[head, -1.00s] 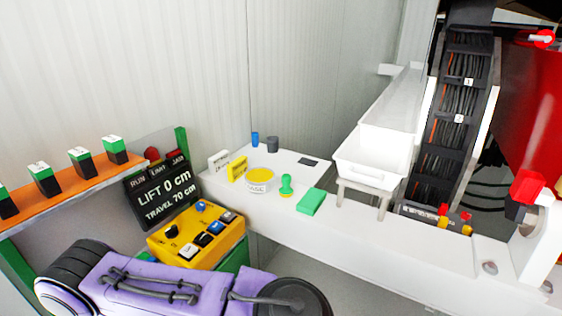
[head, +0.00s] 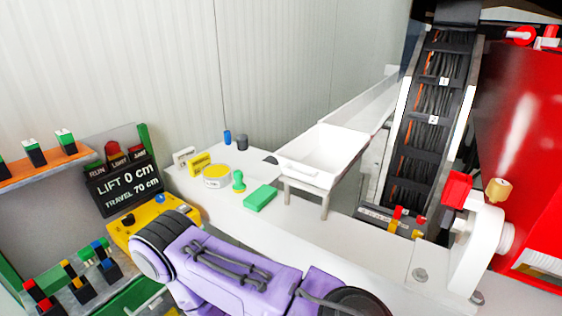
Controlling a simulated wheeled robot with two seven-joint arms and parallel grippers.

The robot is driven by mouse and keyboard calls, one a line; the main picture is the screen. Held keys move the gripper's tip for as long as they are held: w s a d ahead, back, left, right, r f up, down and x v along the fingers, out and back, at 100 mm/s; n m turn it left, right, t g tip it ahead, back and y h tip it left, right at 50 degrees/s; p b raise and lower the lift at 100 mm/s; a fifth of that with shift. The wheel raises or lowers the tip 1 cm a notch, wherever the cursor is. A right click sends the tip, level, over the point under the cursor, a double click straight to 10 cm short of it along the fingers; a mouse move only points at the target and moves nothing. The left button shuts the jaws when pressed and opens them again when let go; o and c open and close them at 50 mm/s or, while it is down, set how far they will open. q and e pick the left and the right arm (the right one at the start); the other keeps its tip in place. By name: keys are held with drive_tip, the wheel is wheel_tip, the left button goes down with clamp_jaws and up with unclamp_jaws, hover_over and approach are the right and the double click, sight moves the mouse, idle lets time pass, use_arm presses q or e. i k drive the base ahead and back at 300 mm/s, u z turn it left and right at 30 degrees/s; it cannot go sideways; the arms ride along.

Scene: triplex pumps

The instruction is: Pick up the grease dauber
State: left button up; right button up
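The grease dauber, a small green piece with a round knob (head: 238,181), stands upright on the white bench (head: 300,237) in the head view. It is beside the white tub with yellow contents (head: 216,174) and left of a green block (head: 260,197). Nothing touches it from above. A purple link of my arm crosses the bottom of the view, in front of the bench. Neither gripper shows, so their state and distance from the dauber are hidden.
A white tray on legs (head: 322,155) stands right of the green block. A blue cylinder (head: 227,137) and a dark cylinder (head: 242,142) stand behind. A yellow control box (head: 130,228) and a sign (head: 122,187) are at left. Red machinery (head: 525,150) fills the right.

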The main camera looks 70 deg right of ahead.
sight(239, 187)
drive_tip(key=z, duration=1.1)
drive_tip(key=i, duration=0.3)
